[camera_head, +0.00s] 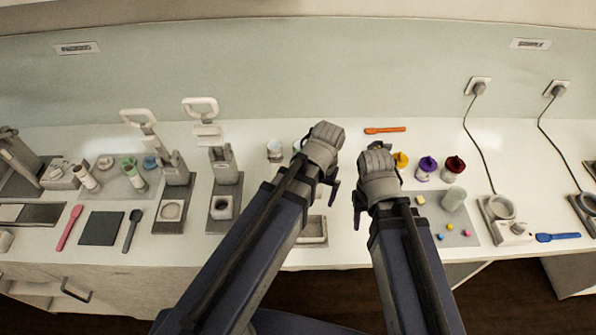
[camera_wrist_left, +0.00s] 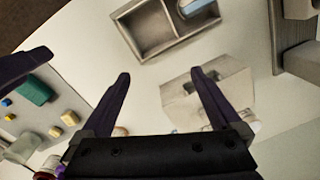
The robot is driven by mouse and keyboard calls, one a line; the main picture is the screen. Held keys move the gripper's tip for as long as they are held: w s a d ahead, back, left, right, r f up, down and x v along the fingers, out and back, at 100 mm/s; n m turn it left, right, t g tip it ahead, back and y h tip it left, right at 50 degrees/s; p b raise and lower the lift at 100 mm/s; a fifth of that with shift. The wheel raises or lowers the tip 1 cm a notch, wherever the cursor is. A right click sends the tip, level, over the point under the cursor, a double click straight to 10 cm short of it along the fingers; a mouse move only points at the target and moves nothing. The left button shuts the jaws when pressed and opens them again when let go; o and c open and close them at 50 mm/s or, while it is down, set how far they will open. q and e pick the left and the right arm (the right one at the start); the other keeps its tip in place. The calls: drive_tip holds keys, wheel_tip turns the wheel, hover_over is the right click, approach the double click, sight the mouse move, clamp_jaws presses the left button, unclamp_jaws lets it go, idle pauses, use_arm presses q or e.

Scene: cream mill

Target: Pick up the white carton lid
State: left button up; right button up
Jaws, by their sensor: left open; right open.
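My left gripper (camera_head: 322,160) is over the middle of the counter, with its fingers spread and empty in the left wrist view (camera_wrist_left: 160,74). A whitish box-like carton (camera_wrist_left: 180,106) stands on the counter below and between these fingers, its right part overlapped by one finger. A greyish piece sits on or at its top; I cannot tell for sure that this is the lid. In the head view the carton is hidden behind my left arm. My right gripper (camera_head: 376,172) is beside the left one, open and with nothing visible in it.
A two-compartment tray (camera_head: 313,241) lies near the counter's front edge; it also shows in the left wrist view (camera_wrist_left: 142,52). A grey mat (camera_head: 456,238) with small blocks is at right. Press stands (camera_head: 223,165) stand at left. An orange spatula (camera_head: 385,130) lies at the back.

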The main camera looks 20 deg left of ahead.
use_arm(q)
drive_tip(key=w+a+r+n+p, duration=0.5)
drive_tip(key=w+a+r, duration=0.15)
drive_tip(key=w, duration=0.25)
drive_tip(key=shift+h, duration=0.4)
drive_tip(key=f+b, duration=0.2)
drive_tip(key=f, duration=0.1)
drive_tip(key=a+f+b, duration=0.1)
drive_tip(key=f+b, duration=0.1)
drive_tip(key=b, duration=0.1)
drive_tip(key=f+b, duration=0.3)
drive_tip(key=shift+a+f, duration=0.2)
drive_tip(key=shift+f, duration=0.15)
drive_tip(key=shift+r, duration=0.1)
clamp_jaws()
